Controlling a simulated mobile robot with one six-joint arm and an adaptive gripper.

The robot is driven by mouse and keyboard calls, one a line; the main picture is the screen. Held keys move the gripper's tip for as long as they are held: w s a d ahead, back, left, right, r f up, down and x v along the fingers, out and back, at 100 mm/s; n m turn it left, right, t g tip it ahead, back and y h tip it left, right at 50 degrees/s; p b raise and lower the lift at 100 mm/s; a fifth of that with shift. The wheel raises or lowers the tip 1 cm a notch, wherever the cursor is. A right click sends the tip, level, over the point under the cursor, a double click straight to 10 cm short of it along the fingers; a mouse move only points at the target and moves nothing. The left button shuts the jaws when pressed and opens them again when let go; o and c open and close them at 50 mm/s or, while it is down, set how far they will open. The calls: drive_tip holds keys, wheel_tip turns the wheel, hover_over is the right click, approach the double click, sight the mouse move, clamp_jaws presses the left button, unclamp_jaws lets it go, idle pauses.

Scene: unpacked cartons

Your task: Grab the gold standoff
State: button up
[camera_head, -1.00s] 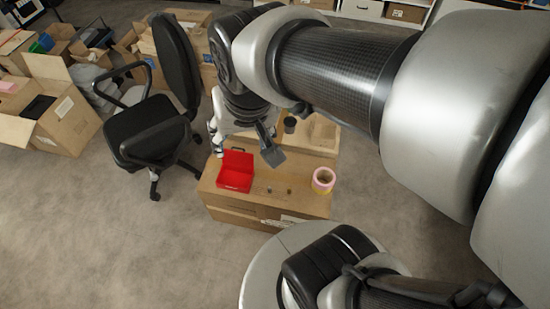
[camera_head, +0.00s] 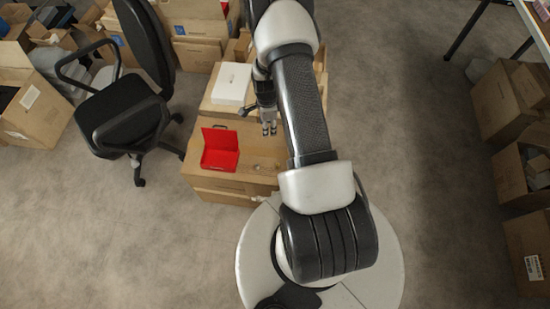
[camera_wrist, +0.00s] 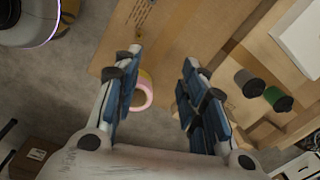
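A tiny gold-brown piece (camera_wrist: 138,38), which looks like the gold standoff, is on the cardboard box top just beyond the left fingertip in the wrist view. It is too small to be certain. In the head view a small piece (camera_head: 257,167) lies on the front box, right of the red case; I cannot tell if it is the same one. My gripper (camera_wrist: 160,62) is open with nothing held between its fingers. In the head view my gripper (camera_head: 269,130) points down above the back part of the box top.
An open red case (camera_head: 220,158) stands on the cardboard box (camera_head: 225,184). A pink tape roll (camera_wrist: 145,95) shows partly behind the left finger. A white box (camera_head: 231,83) and dark cylinders, one green-topped (camera_wrist: 278,99), are nearby. An office chair (camera_head: 120,115) stands left.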

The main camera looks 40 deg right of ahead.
drive_tip(key=s+f+m+b, duration=0.1)
drive_tip(key=f, duration=0.6)
drive_tip(key=s+d+f+m+b, duration=0.1)
drive_tip(key=f+b, duration=0.1)
drive_tip(key=f, duration=0.5)
drive_tip(key=s+f+m+b, duration=0.1)
drive_tip(key=s+f, duration=0.1)
drive_tip(key=f, duration=0.6)
drive_tip(key=shift+d+g, duration=0.2)
drive_tip(key=shift+g, duration=0.1)
drive_tip(key=f+b, duration=0.1)
drive_tip(key=f, duration=0.1)
drive_tip(key=f+b, duration=0.1)
drive_tip(key=f, duration=0.1)
drive_tip(key=f+b, duration=0.1)
drive_tip(key=f, duration=0.1)
drive_tip(key=shift+s+a+f, duration=0.2)
drive_tip(key=shift+s, duration=0.1)
drive_tip(key=shift+r, duration=0.1)
drive_tip(key=shift+c, duration=0.4)
clamp_jaws()
